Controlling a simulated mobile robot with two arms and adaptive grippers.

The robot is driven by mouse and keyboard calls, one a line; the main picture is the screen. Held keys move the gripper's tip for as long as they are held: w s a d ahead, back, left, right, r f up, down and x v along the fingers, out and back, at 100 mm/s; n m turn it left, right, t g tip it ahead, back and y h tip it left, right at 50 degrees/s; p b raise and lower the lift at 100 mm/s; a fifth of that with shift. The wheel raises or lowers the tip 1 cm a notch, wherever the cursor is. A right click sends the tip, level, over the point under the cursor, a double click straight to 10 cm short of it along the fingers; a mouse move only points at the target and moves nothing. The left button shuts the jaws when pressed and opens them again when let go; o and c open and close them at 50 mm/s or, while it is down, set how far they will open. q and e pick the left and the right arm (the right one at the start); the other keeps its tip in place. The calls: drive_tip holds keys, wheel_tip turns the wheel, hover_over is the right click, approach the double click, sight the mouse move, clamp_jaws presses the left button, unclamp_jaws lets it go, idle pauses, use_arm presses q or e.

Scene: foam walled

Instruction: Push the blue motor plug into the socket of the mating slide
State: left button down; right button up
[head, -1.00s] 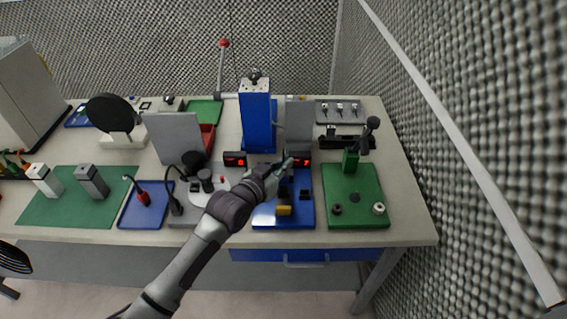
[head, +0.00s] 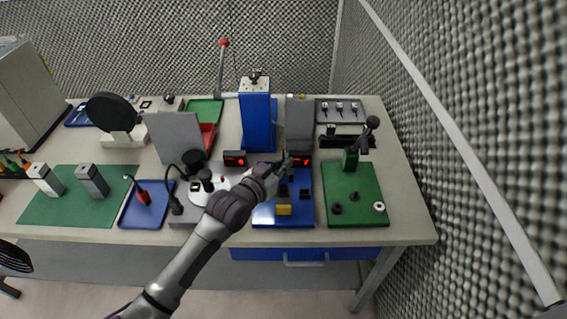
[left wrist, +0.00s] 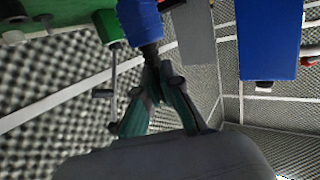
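My left gripper (head: 284,163) reaches in over the back part of a blue base plate (head: 265,216). In the left wrist view, the teal fingers of my left gripper (left wrist: 157,70) converge on the narrow, ribbed end of a blue piece (left wrist: 139,22), which looks like the blue motor plug. The plug's far end is out of the picture, and I cannot make out the socket. My right gripper is not in view.
A green plate (head: 370,215) with a black-handled lever (head: 371,124) stands to the right. A blue column (head: 256,118) and a grey panel (head: 299,120) stand behind. Red displays (head: 235,159) stand close to my gripper. A grey unit with a white disc is on the left.

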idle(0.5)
use_arm(q)
drive_tip(key=shift+f+b, duration=0.65)
drive_tip(key=shift+f, duration=0.7)
drive_tip(key=c, duration=1.2)
unclamp_jaws()
drive_tip(key=shift+c, duration=0.2)
drive_tip(key=v, duration=1.2)
drive_tip(key=shift+f, duration=0.15)
